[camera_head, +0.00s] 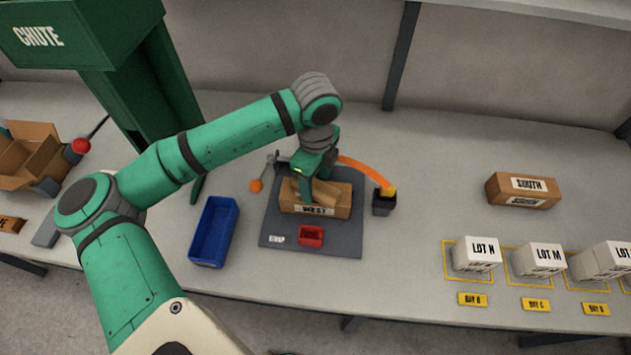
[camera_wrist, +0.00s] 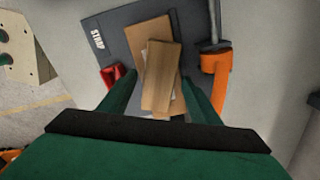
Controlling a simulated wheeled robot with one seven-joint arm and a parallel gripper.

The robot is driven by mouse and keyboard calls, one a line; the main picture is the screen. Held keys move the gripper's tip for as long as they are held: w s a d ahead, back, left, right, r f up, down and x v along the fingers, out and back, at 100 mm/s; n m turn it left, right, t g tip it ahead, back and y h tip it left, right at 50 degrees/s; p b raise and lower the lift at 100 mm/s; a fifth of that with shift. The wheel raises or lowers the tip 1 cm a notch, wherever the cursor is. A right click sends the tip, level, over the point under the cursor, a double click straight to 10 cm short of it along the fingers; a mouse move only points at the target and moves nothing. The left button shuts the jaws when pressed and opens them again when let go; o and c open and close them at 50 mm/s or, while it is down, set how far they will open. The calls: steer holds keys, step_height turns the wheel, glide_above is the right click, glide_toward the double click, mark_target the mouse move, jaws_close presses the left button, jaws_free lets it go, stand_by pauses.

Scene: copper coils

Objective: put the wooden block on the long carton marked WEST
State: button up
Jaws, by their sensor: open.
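The long carton marked WEST (camera_head: 342,202) lies on a dark grey mat in the head view. The wooden block (camera_wrist: 162,78) lies over the carton (camera_wrist: 146,30), turned at a slight angle to it; part of the block (camera_head: 293,192) shows on the carton's left half in the head view. My gripper (camera_head: 312,190) is low over the carton, pointing down. In the wrist view its open fingers (camera_wrist: 160,88) stand on either side of the block, with gaps visible. The block's underside is hidden, so its exact contact with the carton cannot be seen.
The dark mat (camera_head: 345,240) also holds a red bin (camera_head: 311,236). A blue bin (camera_head: 213,232) stands left of it. An orange arched piece (camera_head: 367,170) and a dark cup (camera_head: 383,207) are close on the right. A SOUTH carton (camera_head: 523,191) lies farther right, with bare table between.

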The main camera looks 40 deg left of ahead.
mark_target(316, 187)
step_height(316, 187, up, 12)
steer(key=shift+f, duration=0.15)
stand_by(0.5)
steer(key=shift+d, duration=0.1)
